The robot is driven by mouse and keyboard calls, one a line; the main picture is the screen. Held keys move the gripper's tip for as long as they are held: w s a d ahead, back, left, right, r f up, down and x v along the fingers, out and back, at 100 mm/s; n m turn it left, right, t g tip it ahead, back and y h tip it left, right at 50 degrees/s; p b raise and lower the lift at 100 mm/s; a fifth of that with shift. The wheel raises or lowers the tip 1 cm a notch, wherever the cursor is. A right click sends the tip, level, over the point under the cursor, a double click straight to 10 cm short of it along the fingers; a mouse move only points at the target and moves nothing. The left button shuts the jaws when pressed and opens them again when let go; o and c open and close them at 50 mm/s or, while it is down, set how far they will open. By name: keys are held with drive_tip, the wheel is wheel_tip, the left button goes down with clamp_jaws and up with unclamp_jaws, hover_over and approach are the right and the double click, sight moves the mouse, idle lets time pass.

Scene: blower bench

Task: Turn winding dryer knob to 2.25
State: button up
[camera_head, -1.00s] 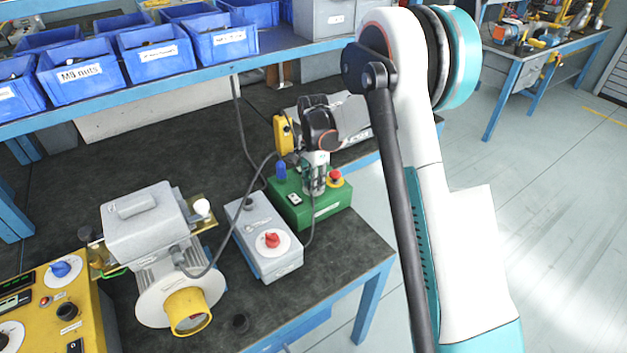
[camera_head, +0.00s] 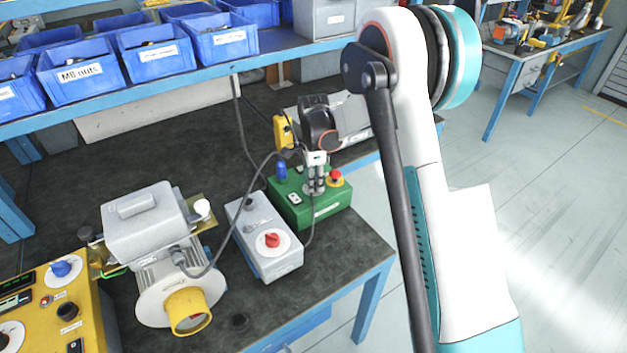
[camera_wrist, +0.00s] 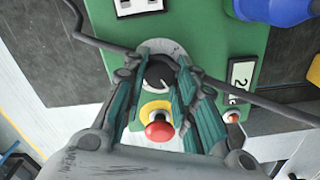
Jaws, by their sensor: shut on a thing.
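The winding dryer is a green box (camera_head: 326,208) on the bench, right of centre in the head view. Its black knob (camera_wrist: 161,76) with a white pointer line shows in the wrist view, on a pale round dial. My gripper (camera_wrist: 159,62) has its two fingers on either side of the knob, shut on it. In the head view my gripper (camera_head: 314,185) stands upright over the box top and hides the knob. A small display (camera_wrist: 241,80) beside the knob shows a 2; its other digits are not clear. Dial markings are mostly covered.
A red stop button (camera_wrist: 158,127) on a yellow base sits close to the knob. A blue lamp (camera_head: 281,170) stands on the box. A grey box with a red knob (camera_head: 271,240) and a grey blower (camera_head: 150,225) are to the left. Cables run nearby.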

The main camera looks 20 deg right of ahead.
drive_tip(key=o, duration=1.1)
wheel_tip(320, 180, up, 12)
